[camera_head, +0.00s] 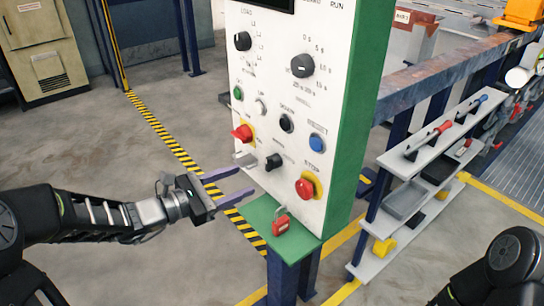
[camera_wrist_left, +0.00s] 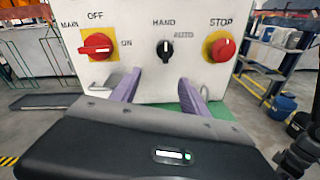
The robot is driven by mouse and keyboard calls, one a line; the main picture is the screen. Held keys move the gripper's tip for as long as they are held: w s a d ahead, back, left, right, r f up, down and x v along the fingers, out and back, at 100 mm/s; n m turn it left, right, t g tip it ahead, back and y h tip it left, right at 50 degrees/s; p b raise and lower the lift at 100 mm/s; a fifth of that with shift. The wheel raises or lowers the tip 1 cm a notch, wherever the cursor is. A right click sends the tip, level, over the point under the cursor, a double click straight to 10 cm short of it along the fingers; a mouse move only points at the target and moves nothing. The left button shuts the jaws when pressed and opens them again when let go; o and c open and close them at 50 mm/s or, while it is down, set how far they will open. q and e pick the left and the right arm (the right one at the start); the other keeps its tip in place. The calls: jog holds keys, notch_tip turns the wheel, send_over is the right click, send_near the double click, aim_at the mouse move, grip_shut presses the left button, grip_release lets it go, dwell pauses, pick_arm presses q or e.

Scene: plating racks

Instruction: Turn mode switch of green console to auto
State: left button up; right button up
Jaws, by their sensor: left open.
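The green console (camera_head: 350,110) has a white front panel. Its mode switch (camera_head: 273,161) is a small black knob low on the panel, between the red main switch (camera_head: 242,132) and the red stop button (camera_head: 306,187). In the left wrist view the knob (camera_wrist_left: 165,50) sits below the HAND label, with AUTO to its right; its white mark points roughly up, towards HAND. My left gripper (camera_head: 240,182) is open and empty, its two purple fingers reaching towards the panel. In the wrist view the fingertips (camera_wrist_left: 163,82) lie either side of and below the knob, apart from it.
A grey hasp sticks out by the main switch. A shelf rack (camera_head: 400,165) with tools stands to the right. Open floor lies to the left.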

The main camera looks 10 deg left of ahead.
aim_at(266, 165)
pick_arm(q)
jog(key=shift+s+d+r+t+h, duration=0.15)
jog(key=shift+r+h, duration=0.05)
jog(key=shift+r, duration=0.35)
jog(key=shift+s+d+r+t+h, duration=0.1)
jog(key=shift+r+t+h, duration=0.1)
jog(key=shift+r, duration=0.35)
jog(key=shift+d, duration=0.1)
jog(key=x, duration=0.7)
jog(key=shift+w+d, duration=0.25)
jog(key=shift+c, duration=0.5)
grip_shut()
